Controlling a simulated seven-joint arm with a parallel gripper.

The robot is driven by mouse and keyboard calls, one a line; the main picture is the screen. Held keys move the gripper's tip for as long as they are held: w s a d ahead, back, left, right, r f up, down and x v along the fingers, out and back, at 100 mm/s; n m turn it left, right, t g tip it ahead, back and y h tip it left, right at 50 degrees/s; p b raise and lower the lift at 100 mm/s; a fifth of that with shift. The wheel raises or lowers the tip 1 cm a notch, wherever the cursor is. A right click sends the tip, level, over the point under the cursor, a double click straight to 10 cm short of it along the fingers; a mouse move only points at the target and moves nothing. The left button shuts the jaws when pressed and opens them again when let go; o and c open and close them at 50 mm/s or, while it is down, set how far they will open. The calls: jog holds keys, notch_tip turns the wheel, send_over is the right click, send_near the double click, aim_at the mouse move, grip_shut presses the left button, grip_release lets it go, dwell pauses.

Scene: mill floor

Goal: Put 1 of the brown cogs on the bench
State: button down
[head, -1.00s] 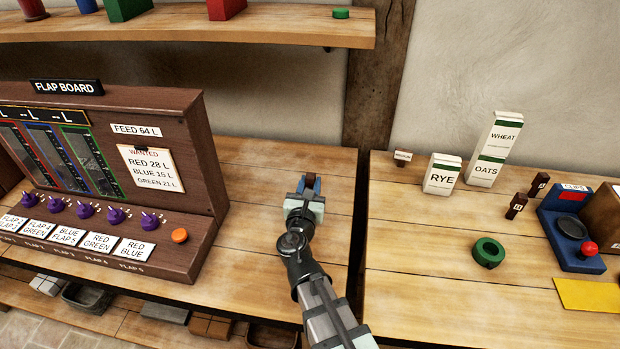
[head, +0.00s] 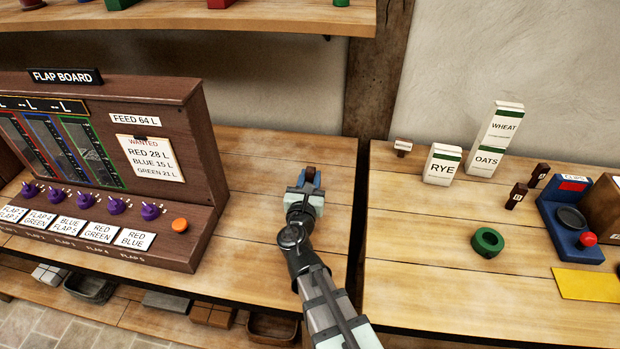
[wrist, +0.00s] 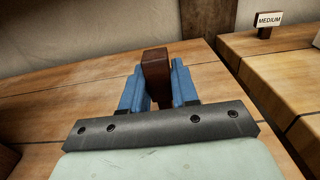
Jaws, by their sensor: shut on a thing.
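My gripper (head: 308,182) is over the left bench (head: 262,160), right of the flap board. Its blue fingers are shut on a dark reddish-brown piece (wrist: 156,74). The piece shows as an upright block shape between the fingers in the wrist view and as a small brown patch in the head view (head: 310,173). I cannot tell from this side whether it is a cog, or whether it touches the bench. No other clear brown cog shows. A green ring-shaped piece (head: 487,242) lies on the right bench (head: 430,215).
The flap board (head: 150,100) with purple knobs and an orange button stands at the left. A gap (head: 358,235) separates the benches. The right bench holds RYE (head: 442,165) and WHEAT/OATS boxes, small labelled blocks and a blue scale (head: 572,225). A shelf (head: 200,30) runs above.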

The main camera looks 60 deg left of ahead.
jog(key=shift+f, duration=0.4)
jog(key=c, duration=0.8)
grip_release()
